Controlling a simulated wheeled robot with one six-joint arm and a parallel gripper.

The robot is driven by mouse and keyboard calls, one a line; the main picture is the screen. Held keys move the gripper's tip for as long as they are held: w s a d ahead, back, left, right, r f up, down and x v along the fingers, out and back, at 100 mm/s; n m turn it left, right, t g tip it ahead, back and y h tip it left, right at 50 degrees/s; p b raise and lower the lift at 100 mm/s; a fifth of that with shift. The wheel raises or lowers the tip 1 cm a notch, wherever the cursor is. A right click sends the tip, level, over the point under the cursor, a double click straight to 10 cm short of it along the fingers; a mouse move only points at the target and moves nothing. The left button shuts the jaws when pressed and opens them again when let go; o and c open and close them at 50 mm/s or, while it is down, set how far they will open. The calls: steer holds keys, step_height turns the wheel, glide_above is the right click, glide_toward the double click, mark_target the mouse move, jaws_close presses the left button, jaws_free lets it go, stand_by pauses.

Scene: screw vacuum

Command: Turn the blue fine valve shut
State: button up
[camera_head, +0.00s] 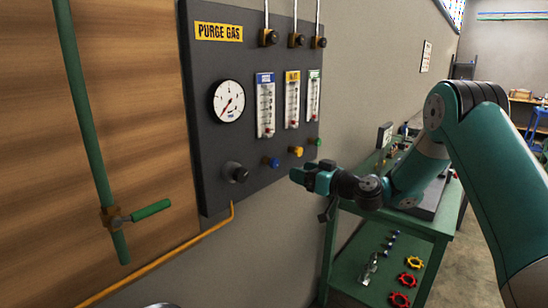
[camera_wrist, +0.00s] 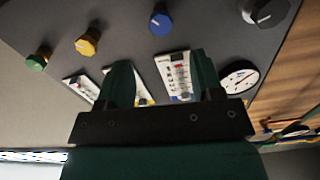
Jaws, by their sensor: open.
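The blue fine valve (camera_head: 273,162) is a small knob low on the dark purge gas panel (camera_head: 204,148), under the blue-labelled flowmeter (camera_head: 265,105). In the wrist view the blue knob (camera_wrist: 160,20) is at the top centre, beyond the fingers, with a pale line on its face. My gripper (camera_head: 297,175) is in front of the panel, to the right of and slightly below the blue knob in the head view. In the wrist view my gripper (camera_wrist: 160,85) has its two fingers apart with nothing between them. It is not touching the blue knob.
A yellow knob (camera_head: 296,151) and a green knob (camera_head: 314,141) sit right of the blue one. A larger black knob (camera_head: 236,172) and a round gauge (camera_head: 229,101) are left. A green pipe with a lever (camera_head: 150,211) is far left. A green bench (camera_head: 440,215) stands at right.

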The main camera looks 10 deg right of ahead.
mark_target(276, 163)
steer(key=p+x, duration=0.3)
steer(key=x, duration=0.7)
steer(key=shift+w+a+p, duration=0.25)
steer(key=shift+p, duration=0.15)
steer(key=c, duration=0.9)
